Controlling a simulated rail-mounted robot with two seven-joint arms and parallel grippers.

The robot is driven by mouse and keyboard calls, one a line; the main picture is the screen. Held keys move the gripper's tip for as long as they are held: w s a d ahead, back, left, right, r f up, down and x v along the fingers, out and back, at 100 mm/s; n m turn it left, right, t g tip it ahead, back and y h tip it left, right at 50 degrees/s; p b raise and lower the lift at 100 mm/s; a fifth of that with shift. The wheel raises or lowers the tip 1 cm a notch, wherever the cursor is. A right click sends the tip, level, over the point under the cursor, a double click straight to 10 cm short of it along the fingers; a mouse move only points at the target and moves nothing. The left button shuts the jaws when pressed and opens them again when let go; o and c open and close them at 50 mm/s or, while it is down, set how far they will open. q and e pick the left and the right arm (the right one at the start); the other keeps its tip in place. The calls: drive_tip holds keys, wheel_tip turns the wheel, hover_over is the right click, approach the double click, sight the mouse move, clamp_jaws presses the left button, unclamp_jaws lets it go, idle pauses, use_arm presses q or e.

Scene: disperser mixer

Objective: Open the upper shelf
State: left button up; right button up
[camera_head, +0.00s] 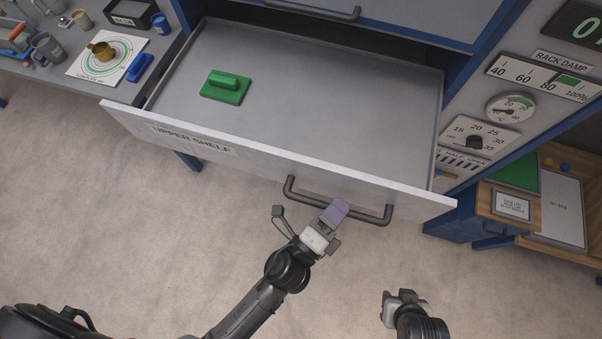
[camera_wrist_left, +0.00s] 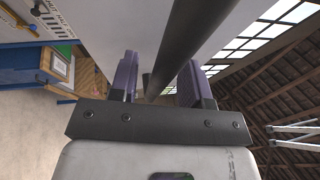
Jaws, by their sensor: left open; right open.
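The upper shelf (camera_head: 300,165) is a grey drawer with a white front labelled "UPPER SHELF", and it stands pulled out of the blue cabinet. Its dark bar handle (camera_head: 335,207) is on the front. My left gripper (camera_head: 335,212) is at the handle, with its purple fingers open. In the left wrist view the fingers (camera_wrist_left: 157,80) stand on either side of the dark handle bar (camera_wrist_left: 165,65), with gaps visible. My right gripper (camera_head: 393,297) is low in the head view, away from the drawer, and looks empty.
A green block with a grip (camera_head: 226,87) lies inside the drawer. Another drawer handle (camera_head: 312,10) is above. A bench with mugs and a white mat (camera_head: 107,56) is at left. A gauge panel (camera_head: 510,107) and wooden cabinet (camera_head: 512,204) are at right. The floor in front is clear.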

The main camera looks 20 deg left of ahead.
use_arm(q)
drive_tip(key=b+v, duration=0.5)
drive_tip(key=v, duration=0.8)
drive_tip(key=shift+s, duration=0.2)
drive_tip(key=shift+a, duration=0.15)
